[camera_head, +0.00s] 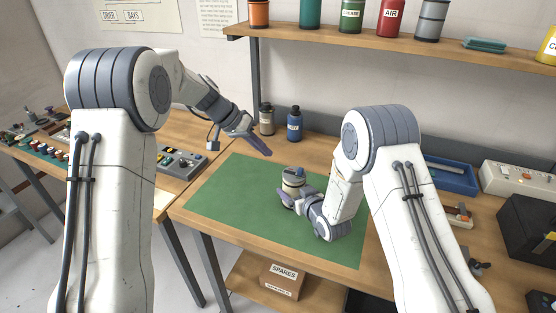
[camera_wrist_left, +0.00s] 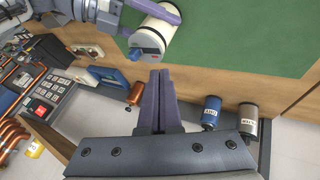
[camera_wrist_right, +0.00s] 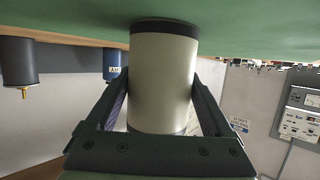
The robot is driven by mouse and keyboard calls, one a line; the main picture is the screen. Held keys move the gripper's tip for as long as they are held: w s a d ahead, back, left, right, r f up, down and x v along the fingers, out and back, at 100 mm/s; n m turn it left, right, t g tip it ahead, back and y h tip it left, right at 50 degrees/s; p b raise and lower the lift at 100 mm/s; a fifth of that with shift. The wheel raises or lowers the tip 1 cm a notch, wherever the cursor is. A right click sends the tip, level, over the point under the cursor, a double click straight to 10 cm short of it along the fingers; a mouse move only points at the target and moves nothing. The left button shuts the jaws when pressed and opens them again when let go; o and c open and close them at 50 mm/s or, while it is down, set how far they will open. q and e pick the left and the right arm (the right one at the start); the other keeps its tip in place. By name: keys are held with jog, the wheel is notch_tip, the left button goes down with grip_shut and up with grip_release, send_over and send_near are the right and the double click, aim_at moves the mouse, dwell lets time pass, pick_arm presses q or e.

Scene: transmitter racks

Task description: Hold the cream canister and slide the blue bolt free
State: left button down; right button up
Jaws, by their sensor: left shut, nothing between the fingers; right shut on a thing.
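In the left wrist view, the canister's end (camera_wrist_left: 148,40) shows a blue part and a small red mark; I cannot clearly make out the bolt's shape. My left gripper (camera_head: 266,151) is shut and empty, above the mat's far edge behind the canister. Its fingers (camera_wrist_left: 160,75) point towards the canister, apart from it.
A grey bottle (camera_head: 266,119) and a blue bottle (camera_head: 294,123) stand behind the mat. A control box (camera_head: 181,163) is at left. A blue tray (camera_head: 450,175) and a white box (camera_head: 518,180) are at right. A shelf (camera_head: 360,45) with cans hangs above. The mat's left part is clear.

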pick_arm(q)
jog(key=shift+v, duration=1.75)
pick_arm(e)
jog(key=o, duration=1.5)
